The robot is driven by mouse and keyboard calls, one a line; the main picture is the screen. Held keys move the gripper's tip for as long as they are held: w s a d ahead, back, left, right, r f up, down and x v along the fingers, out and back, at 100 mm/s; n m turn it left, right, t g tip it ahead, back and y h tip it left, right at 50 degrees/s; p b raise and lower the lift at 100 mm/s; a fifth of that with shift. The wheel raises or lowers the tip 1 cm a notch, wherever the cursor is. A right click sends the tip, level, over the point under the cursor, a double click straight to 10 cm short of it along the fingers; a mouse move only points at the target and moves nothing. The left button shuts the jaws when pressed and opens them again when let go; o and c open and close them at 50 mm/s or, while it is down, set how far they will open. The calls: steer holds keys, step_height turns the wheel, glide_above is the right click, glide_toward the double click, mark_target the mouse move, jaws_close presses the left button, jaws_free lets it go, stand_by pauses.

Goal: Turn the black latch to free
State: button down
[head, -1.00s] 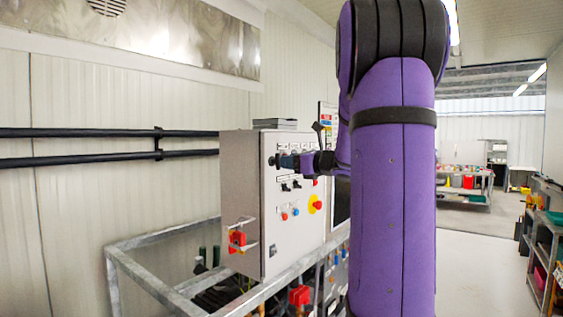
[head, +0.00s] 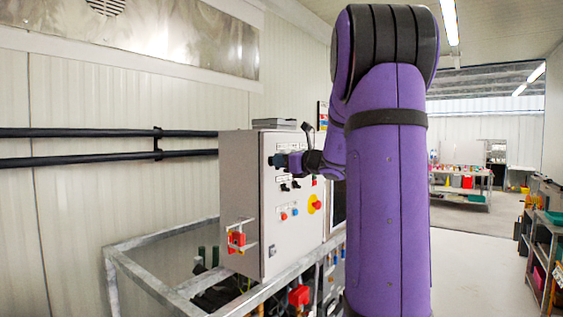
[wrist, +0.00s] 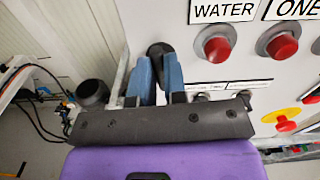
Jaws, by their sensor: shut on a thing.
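The black latch (wrist: 157,47) shows in the wrist view at the left edge of the panel face. Its rounded dark end sits between the tips of my two blue fingers. My gripper (wrist: 158,68) is shut on it, and the fingers hide the latch's lower part. In the head view my gripper (head: 282,160) reaches from the right to the upper left of the grey control cabinet (head: 242,205). The latch is mostly hidden by the fingers there, and its exact angle cannot be told.
Red buttons (wrist: 216,46) under a WATER label sit right of my fingers. A yellow-ringed red stop button (head: 315,204) is lower on the panel. A metal frame (head: 150,283) surrounds the cabinet's base. The aisle floor (head: 475,250) at right is clear.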

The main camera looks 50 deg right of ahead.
steer(key=shift+m, duration=0.7)
steer(key=c, duration=1.2)
jaws_free()
steer(key=shift+o, duration=0.2)
steer(key=shift+s, duration=0.1)
steer(key=s, duration=1)
steer(key=shift+s+d, duration=0.3)
steer(key=shift+d, duration=0.15)
